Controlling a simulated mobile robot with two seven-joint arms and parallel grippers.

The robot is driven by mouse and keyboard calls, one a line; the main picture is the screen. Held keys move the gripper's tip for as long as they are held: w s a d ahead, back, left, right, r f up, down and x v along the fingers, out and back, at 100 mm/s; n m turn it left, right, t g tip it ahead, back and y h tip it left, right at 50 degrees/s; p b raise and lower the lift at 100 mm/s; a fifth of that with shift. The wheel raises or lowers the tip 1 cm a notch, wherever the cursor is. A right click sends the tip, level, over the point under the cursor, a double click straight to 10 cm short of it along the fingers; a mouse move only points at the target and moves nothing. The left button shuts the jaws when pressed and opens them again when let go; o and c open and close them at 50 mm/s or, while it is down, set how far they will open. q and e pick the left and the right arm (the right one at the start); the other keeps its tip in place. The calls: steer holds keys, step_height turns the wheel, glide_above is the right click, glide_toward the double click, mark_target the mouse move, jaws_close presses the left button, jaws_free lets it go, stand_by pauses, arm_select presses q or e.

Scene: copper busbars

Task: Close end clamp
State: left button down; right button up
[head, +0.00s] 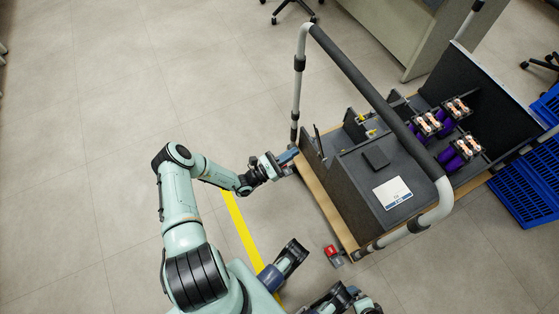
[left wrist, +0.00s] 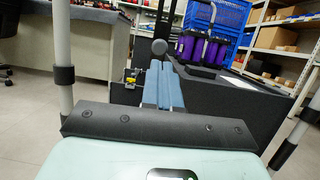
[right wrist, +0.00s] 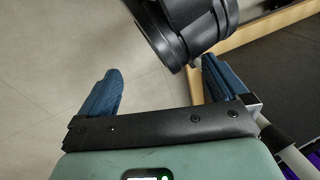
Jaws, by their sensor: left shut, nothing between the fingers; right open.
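My left gripper (head: 287,157) is at the near left edge of the cart. Its blue fingers (left wrist: 163,86) are shut together with nothing between them. In the left wrist view a round grey knob (left wrist: 159,47) on a dark upright shows just beyond the fingertips; I cannot tell if they touch it. In the head view a thin dark upright lever (head: 318,140) stands near that gripper. Small yellow-marked fittings (head: 370,132) sit farther in; one also shows in the left wrist view (left wrist: 130,80). I cannot tell the clamp's state. My right gripper (right wrist: 163,85) is open and empty.
The cart (head: 352,183) has a dark padded handrail (head: 370,85) arching over it. Purple supports (head: 452,158) with copper-coloured parts stand at its far side. Blue crates (head: 525,195) are at the right. Floor at left is clear.

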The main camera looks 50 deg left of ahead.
arm_select(q)
steer(key=x, duration=0.5)
steer(key=shift+w+b, duration=0.1)
steer(key=shift+b, duration=0.25)
arm_select(e)
steer(key=shift+w+d+f, duration=0.35)
steer(key=shift+w+f, duration=0.1)
steer(key=shift+w, duration=0.2)
steer(key=shift+r, duration=0.1)
